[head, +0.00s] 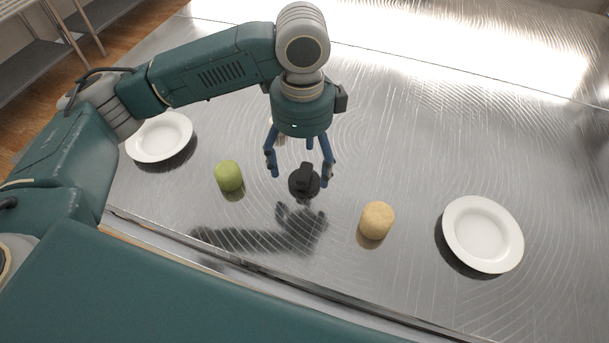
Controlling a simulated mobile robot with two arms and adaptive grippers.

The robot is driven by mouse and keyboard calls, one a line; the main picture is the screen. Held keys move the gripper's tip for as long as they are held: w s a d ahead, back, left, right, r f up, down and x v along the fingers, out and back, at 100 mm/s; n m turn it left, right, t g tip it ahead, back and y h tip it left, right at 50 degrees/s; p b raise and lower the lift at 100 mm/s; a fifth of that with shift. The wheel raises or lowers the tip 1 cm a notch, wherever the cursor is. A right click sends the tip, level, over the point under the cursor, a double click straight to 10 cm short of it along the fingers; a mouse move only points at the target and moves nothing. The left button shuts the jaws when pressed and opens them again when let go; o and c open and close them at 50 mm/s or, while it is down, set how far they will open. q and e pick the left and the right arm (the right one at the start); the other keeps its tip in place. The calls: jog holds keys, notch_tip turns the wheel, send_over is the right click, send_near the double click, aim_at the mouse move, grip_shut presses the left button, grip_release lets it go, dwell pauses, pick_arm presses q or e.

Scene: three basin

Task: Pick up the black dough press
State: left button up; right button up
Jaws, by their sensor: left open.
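The black dough press (304,182) sits on the shiny metal table, a round dark disc with a raised handle on top. My left gripper (301,172) points down above it, with its blue fingers spread to either side of the press. The gripper is open and holds nothing. I cannot tell how high the fingertips are above the table. My right gripper is not in view.
A green apple-like object (228,176) stands left of the press, and a tan round object (377,220) stands to the right. White plates lie at the far left (160,138) and right (483,234). A small pale item behind the fingers is mostly hidden.

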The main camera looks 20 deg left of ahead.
aim_at(304, 171)
pick_arm(q)
notch_tip(304, 171, down, 4)
jog(key=shift+w+d+r+p, duration=0.1)
jog(key=shift+w+p, duration=0.05)
jog(key=shift+p, duration=0.2)
jog(key=shift+f, duration=0.5)
jog(key=c, duration=1.2)
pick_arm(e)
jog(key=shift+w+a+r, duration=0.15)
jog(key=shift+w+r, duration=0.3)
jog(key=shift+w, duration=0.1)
pick_arm(q)
jog(key=shift+c, duration=0.2)
notch_tip(304, 171, up, 20)
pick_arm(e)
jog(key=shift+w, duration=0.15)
